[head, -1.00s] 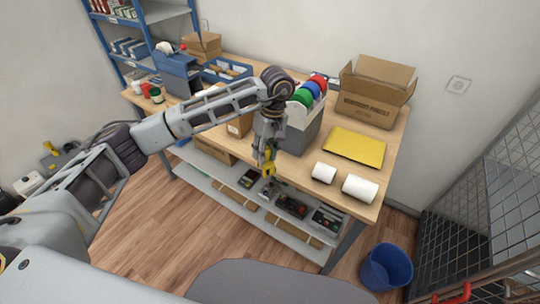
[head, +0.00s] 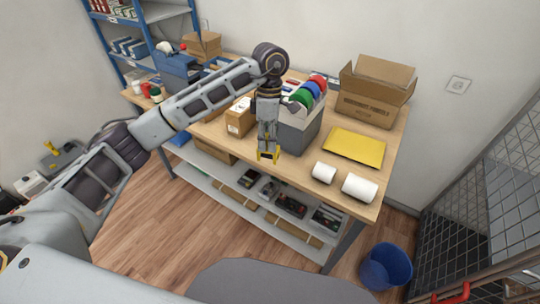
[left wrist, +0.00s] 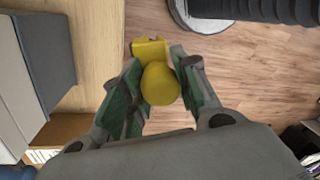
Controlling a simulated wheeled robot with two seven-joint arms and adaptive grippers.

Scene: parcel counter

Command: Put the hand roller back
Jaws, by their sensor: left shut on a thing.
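My left gripper (head: 267,141) points down by the front edge of the table, in front of the grey box of coloured rolls. It is shut on a yellow tool (head: 269,155), taken to be the hand roller. In the left wrist view the tool's rounded yellow end (left wrist: 160,83) sits between the two green-padded fingers (left wrist: 155,95), with a yellow block just beyond it. The tool is held in the air with floor behind it. The rest of it is hidden by the fingers. My right gripper is in neither view.
The grey box (head: 292,138) holds green, blue and red rolls. To its right lie a yellow envelope (head: 354,146) and two white rolls (head: 360,187). An open carton (head: 372,92) stands behind, a small carton (head: 239,119) left. A lower shelf (head: 230,187) holds devices.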

